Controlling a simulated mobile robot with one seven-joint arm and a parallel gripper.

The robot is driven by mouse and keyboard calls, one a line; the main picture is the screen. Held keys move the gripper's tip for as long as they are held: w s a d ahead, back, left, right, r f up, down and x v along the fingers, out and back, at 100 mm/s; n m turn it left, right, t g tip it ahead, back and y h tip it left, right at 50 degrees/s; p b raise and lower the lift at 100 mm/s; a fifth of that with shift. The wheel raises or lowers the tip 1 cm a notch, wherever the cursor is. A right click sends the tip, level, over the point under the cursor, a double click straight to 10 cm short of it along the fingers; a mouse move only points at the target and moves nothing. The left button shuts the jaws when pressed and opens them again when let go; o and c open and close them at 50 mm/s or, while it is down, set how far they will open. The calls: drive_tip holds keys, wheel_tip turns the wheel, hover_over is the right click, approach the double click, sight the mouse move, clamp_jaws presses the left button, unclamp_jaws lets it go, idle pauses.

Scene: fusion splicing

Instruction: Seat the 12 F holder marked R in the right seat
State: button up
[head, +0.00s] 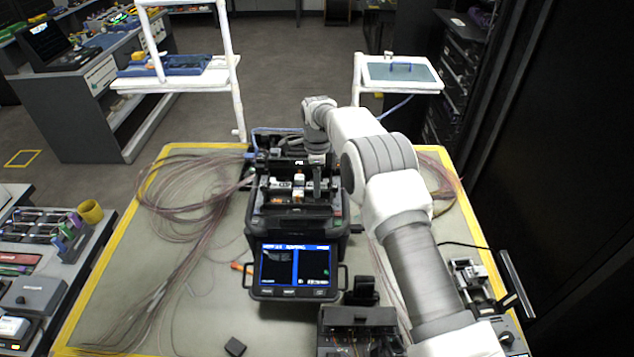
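The fusion splicer (297,220) stands on the work table with its lit screen (295,265) facing me. Its top is open, and small white and orange parts (299,182) show in the middle of its work area. My gripper (318,178) points down over the right side of that work area. Its fingers are small and dark against the splicer, so I cannot tell whether they are open or shut, or hold anything. I cannot make out the holder marked R or its lettering. The right seat is hidden or too small to tell near my gripper.
Coiled fibres (190,190) lie left of the splicer, with more at the right behind my arm. A small black block (235,347) lies at the table's front. A black device (358,318) stands front right of the splicer. A tool bench (40,260) is at the left.

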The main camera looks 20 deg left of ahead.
drive_tip(key=shift+o, duration=1.4)
wheel_tip(320, 180, up, 17)
drive_tip(key=shift+r, duration=0.2)
